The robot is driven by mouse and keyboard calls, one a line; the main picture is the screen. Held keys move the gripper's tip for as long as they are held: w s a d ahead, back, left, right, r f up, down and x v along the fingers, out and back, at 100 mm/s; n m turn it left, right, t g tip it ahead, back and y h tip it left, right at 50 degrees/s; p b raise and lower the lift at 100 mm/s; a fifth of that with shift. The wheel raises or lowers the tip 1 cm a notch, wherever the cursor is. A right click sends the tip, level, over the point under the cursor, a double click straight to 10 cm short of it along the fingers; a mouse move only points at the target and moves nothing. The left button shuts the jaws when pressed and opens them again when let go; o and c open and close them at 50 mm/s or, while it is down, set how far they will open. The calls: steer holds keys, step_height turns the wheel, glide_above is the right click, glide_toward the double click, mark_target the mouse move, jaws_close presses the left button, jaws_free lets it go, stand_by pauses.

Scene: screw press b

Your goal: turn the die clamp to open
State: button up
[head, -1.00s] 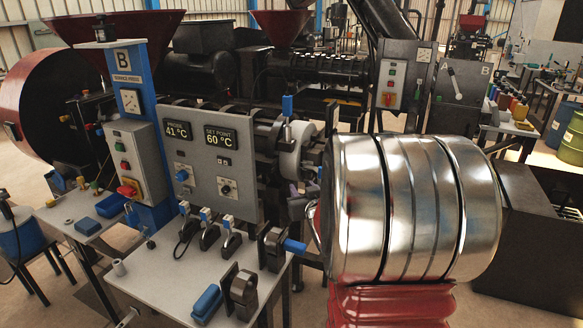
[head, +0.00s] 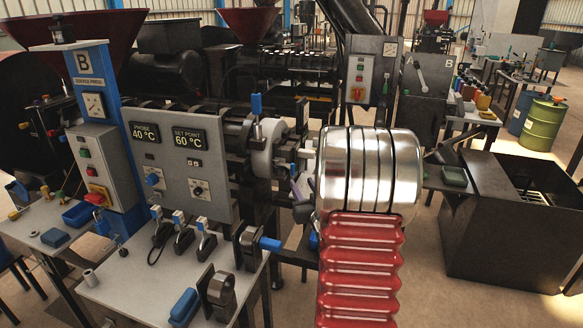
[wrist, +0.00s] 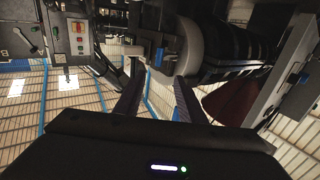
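The press has a pale ring (head: 265,148) at the end of its barrel, with an upright lever topped by a blue grip (head: 256,104); this looks like the die clamp. My gripper (head: 303,188) is just right of and below the ring, partly hidden by my silver arm. In the wrist view my gripper (wrist: 160,76) has its two dark purple fingers apart, with nothing held between them. The pale ring (wrist: 187,45) shows beyond the fingertips in that view. I cannot tell whether any finger touches it.
A grey panel (head: 185,165) reads probe 40 °C and set point 60 °C. A bench (head: 140,285) in front holds small levers, a blue block (head: 184,306) and a clamp with a blue handle (head: 270,243).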

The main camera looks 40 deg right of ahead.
mark_target(293, 167)
steer(key=x, duration=1.3)
steer(key=shift+w, duration=0.1)
steer(key=shift+c, duration=0.4)
steer(key=shift+d, duration=0.1)
steer(key=c, duration=0.7)
jaws_close()
